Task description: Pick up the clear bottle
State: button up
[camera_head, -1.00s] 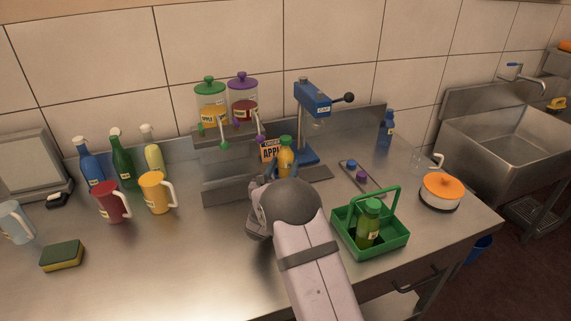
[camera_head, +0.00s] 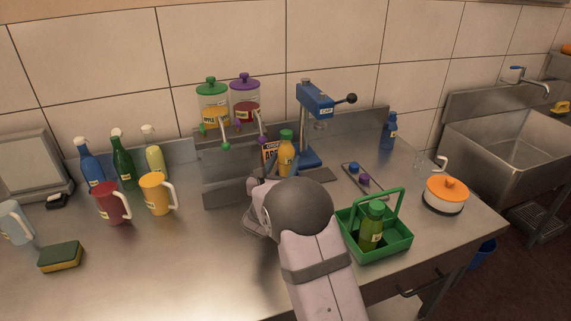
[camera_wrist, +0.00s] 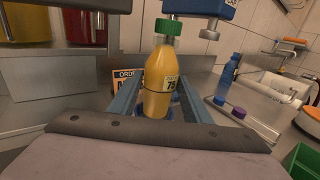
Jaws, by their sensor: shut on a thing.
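The clear bottle (camera_head: 286,155) is upright, filled with yellow-orange liquid and closed with a green cap. It stands in front of the blue capping press, near an order card (camera_head: 268,151). In the wrist view the bottle (camera_wrist: 160,85) is between the blue fingers of my gripper (camera_wrist: 160,100), which is shut on it around its body. In the head view my wrist hides most of my gripper (camera_head: 281,170).
The blue press (camera_head: 315,103) is just behind the bottle, and the dispenser stand (camera_head: 225,165) is at its left. A green caddy (camera_head: 388,243) holding a green bottle is at the right. Two caps lie on a small tray (camera_head: 370,190).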

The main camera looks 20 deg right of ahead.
jog(key=b+v, duration=0.3)
jog(key=v, duration=1.3)
